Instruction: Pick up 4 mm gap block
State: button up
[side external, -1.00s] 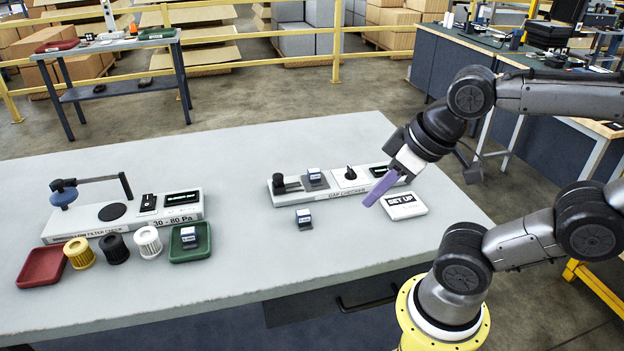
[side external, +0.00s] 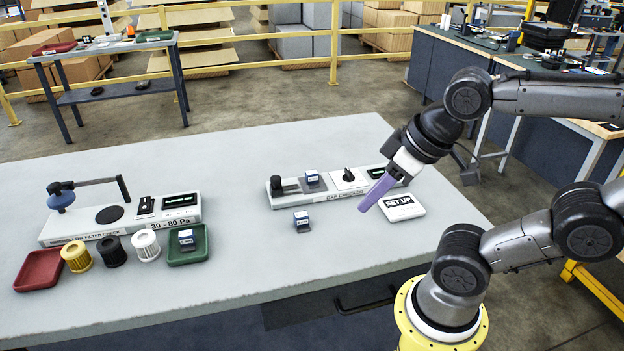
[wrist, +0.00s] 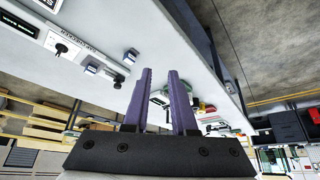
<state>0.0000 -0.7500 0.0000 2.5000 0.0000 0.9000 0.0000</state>
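Three small grey blocks with blue-and-white label tops are in the side view. One block (side external: 302,222) stands on the bare table in front of the gap checker. Another block (side external: 312,178) sits on the gap checker (side external: 328,190), and a third block (side external: 186,240) lies in the green tray (side external: 203,257). Their labels are too small to read, so I cannot tell which is the 4 mm one. My gripper (side external: 363,209) hangs above the table, right of the table block and apart from it. In the wrist view my gripper (wrist: 160,72) has its purple fingers spread and nothing between them.
A SET UP panel (side external: 404,206) lies right of the gap checker. At left are the filter check station (side external: 122,216), a red tray (side external: 40,270), and yellow, black and white filters (side external: 147,244). The front middle of the table is clear.

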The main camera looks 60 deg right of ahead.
jog(key=o, duration=0.7)
jog(key=shift+o, duration=0.2)
jog(key=w+d+r+m, duration=0.2)
jog(key=w+r+m, duration=0.1)
jog(key=w+r, duration=0.5)
jog(key=m+g, duration=0.6)
send_over(312, 173)
notch_tip(312, 173, down, 13)
jog(key=f, duration=0.7)
jog(key=shift+s+a+f, duration=0.1)
jog(key=shift+s+a, duration=0.05)
jog(key=shift+a, duration=0.05)
jog(key=shift+d+f, duration=0.2)
jog(key=shift+f, duration=2.5)
